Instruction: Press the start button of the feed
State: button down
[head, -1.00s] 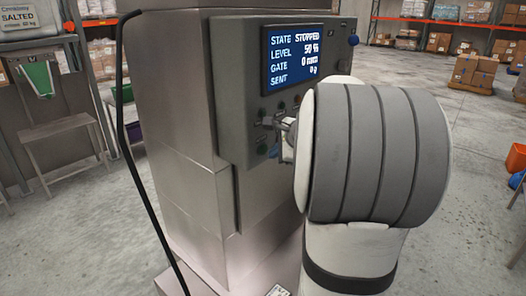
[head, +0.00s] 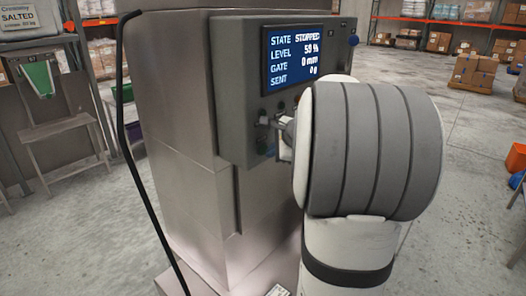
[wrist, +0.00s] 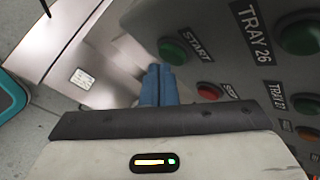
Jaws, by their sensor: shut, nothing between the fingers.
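The green start button (wrist: 173,52), labelled START, is on the grey control panel (wrist: 225,75) in the wrist view. My gripper (wrist: 158,82) shows there as two blue fingertips, shut together and empty, just below and left of the button in the picture. I cannot tell whether they touch the panel. In the head view the panel (head: 233,90) is on the steel cabinet, and its screen (head: 293,57) reads STATE STOPPED, GATE 0 mm, SENT 0 g. My wrist and arm hide much of the lower panel there.
A red button (wrist: 209,91) is right of my fingertips. A green button by TRAY 26 (wrist: 300,38) and another by TRAY 27 (wrist: 305,106) are further right.

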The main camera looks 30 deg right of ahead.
jog(key=shift+w+a, duration=0.15)
jog(key=shift+w, duration=0.25)
dwell(0.4)
dwell(0.4)
jog(key=shift+s+d, duration=0.25)
jog(key=shift+s, duration=0.55)
jog(key=s, duration=0.1)
jog(key=s+d+b, duration=0.1)
jog(key=s, duration=0.1)
jog(key=s+b, duration=0.1)
jog(key=shift+s+d, duration=0.35)
jog(key=shift+s, duration=0.05)
jog(key=shift+w+a, duration=0.1)
dwell(0.4)
